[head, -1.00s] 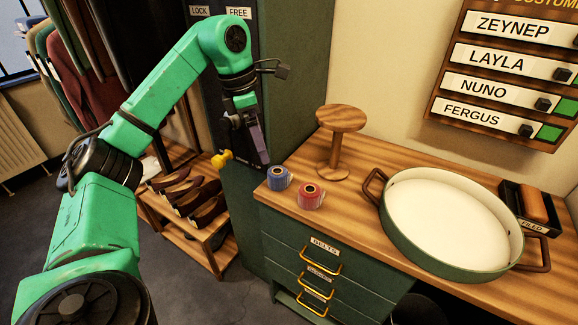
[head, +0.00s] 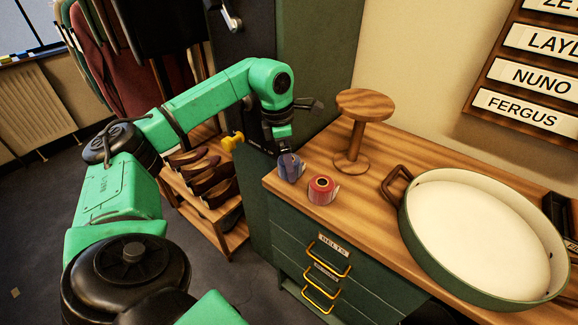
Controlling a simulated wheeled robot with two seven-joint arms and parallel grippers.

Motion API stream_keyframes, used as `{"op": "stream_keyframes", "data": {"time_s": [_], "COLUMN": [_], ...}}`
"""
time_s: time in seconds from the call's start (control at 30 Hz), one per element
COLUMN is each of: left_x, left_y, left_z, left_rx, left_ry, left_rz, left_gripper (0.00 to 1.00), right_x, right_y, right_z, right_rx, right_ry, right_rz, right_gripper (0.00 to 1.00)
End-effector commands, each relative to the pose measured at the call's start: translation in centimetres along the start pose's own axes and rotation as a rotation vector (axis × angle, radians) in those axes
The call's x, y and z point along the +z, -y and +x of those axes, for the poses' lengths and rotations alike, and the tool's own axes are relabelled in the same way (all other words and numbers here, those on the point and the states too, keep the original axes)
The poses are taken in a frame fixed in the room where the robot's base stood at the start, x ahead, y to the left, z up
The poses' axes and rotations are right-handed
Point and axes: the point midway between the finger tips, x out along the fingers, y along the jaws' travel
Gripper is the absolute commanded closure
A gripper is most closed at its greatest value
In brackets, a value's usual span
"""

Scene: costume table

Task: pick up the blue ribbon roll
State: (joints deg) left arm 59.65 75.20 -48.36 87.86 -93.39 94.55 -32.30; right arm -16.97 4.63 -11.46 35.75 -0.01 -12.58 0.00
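The blue ribbon roll (head: 289,174) stands at the left end of the wooden table top, close to the front edge. My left gripper (head: 288,158) points down right at the roll, its fingers overlapping the roll's upper part. The fingers are small and partly merge with the roll, so I cannot tell whether they are closed on it or just around it. The roll appears to rest on the table. My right gripper is not in view.
A red ribbon roll (head: 322,190) stands just right of the blue one. A wooden stand (head: 356,136) is behind them, and a large round tray (head: 405,208) with handles is to the right.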

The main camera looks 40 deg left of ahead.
Motion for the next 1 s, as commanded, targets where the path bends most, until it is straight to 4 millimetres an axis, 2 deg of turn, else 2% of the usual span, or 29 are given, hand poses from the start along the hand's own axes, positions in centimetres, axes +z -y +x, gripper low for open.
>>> {"op": "stream_keyframes", "data": {"time_s": [0.1, 0.23, 0.27, 0.3, 0.47, 0.83, 1.0], "left_x": [0.0, 0.0, 0.0, 0.0, 0.0, 0.2, 0.6], "left_y": [0.0, 0.0, 0.0, 0.0, 0.0, 0.3, 0.4], "left_z": [0.7, 0.7, 0.7, 0.7, 0.7, 0.1, -2.4], "left_rx": [0.000, 0.000, 0.000, 0.000, 0.000, 0.001, 0.002], "left_ry": [0.001, 0.001, 0.001, 0.001, 0.001, 0.003, 0.005], "left_rz": [0.000, 0.000, 0.000, 0.000, 0.000, 0.001, 0.001], "left_gripper": [0.00, 0.00, 0.08, 0.23, 0.84, 0.85, 0.85], "right_x": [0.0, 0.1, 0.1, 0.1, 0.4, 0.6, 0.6], "right_y": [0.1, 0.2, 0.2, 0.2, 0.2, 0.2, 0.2], "right_z": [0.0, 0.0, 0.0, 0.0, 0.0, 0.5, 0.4], "right_rx": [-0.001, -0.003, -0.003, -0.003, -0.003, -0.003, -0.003], "right_ry": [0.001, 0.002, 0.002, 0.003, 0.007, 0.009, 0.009], "right_rz": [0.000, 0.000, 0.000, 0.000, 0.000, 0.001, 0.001], "right_gripper": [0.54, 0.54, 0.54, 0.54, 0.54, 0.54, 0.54]}}
